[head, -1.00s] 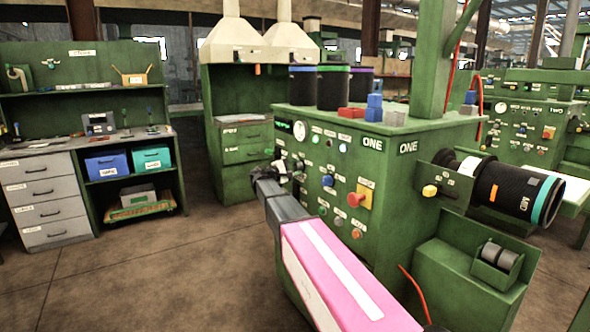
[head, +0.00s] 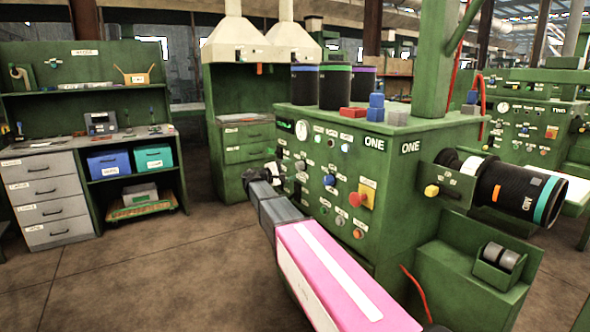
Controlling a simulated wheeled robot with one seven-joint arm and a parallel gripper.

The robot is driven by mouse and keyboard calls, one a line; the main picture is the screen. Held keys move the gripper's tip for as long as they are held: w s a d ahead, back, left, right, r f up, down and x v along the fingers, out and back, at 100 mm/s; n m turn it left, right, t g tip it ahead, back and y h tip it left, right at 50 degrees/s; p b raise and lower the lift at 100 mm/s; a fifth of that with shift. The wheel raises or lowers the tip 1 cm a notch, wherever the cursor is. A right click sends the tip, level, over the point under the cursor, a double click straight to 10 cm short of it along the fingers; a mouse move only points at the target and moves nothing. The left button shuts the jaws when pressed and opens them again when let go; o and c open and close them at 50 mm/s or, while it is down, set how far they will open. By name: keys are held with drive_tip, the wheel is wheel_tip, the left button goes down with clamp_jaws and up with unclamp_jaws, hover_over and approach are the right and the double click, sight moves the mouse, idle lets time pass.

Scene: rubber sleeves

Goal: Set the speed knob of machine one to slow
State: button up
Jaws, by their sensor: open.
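Machine one (head: 395,185) is a green cabinet labelled ONE, with its control panel (head: 325,190) on the left-facing side. The panel carries a dial, small lights, knobs and a red button on a yellow plate. The labels are too small to read, so I cannot tell which knob sets speed or where it points. My gripper (head: 279,168) is open at the panel's left edge, level with the dark knobs (head: 299,166) there. My arm hides part of the panel's lower left. I cannot tell whether the gripper touches a knob.
Black sleeves (head: 335,88) and coloured blocks (head: 375,107) stand on the machine's top. A large black roll (head: 510,190) and a yellow knob (head: 431,190) are on its right side. A workbench (head: 95,150) stands at the left. The floor (head: 150,270) between is clear.

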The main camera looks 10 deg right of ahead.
drive_tip(key=v, duration=0.6)
drive_tip(key=shift+s+a, duration=0.2)
drive_tip(key=shift+a, duration=0.1)
drive_tip(key=shift+f, duration=0.1)
